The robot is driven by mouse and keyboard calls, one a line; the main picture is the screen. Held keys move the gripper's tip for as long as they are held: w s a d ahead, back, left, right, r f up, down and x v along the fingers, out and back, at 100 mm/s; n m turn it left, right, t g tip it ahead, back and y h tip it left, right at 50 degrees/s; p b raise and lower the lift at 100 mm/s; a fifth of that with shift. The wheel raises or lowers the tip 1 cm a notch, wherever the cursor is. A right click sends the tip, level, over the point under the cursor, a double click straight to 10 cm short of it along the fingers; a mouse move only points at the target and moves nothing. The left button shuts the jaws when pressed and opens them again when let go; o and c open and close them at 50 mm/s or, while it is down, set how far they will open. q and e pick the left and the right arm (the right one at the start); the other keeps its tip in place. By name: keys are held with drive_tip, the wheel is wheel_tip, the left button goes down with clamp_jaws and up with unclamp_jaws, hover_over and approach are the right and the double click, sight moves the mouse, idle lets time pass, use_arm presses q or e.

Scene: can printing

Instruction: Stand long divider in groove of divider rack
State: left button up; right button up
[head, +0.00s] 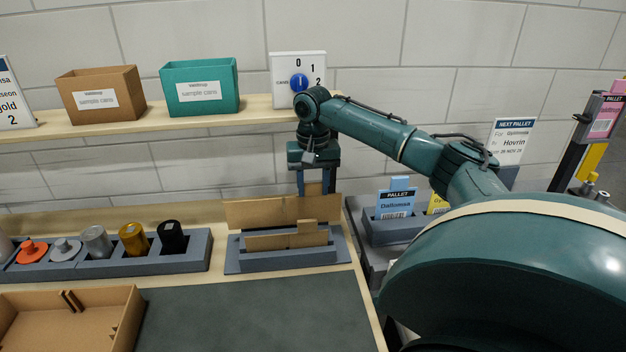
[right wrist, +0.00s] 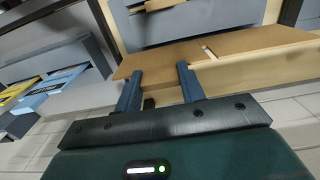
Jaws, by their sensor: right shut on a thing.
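The long divider (head: 265,212), a brown board with a raised tab, is upright at the back of the grey divider rack (head: 291,263). My right gripper (head: 315,190) points down and is shut on the long divider's tab. The board also shows ahead of the fingers in the right wrist view (right wrist: 230,44), where the right gripper (right wrist: 158,72) comes in from below. The divider's lower edge is at the rack's rear; I cannot tell whether it is inside a groove. A shorter brown divider (head: 272,243) stands in the rack in front. My left gripper is out of view.
A grey holder (head: 190,264) with several cans and knobs stands left of the rack. A cardboard tray (head: 60,335) lies front left beside a dark mat (head: 250,315). A shelf (head: 150,125) with boxes is behind. Pallet cards (head: 395,205) stand at right.

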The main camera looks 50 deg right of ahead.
sight(313, 196)
drive_tip(key=shift+f, duration=2.2)
drive_tip(key=o, duration=1.3)
wheel_tip(313, 196, up, 13)
drive_tip(key=shift+r+b, duration=0.1)
drive_tip(key=shift+b, duration=0.45)
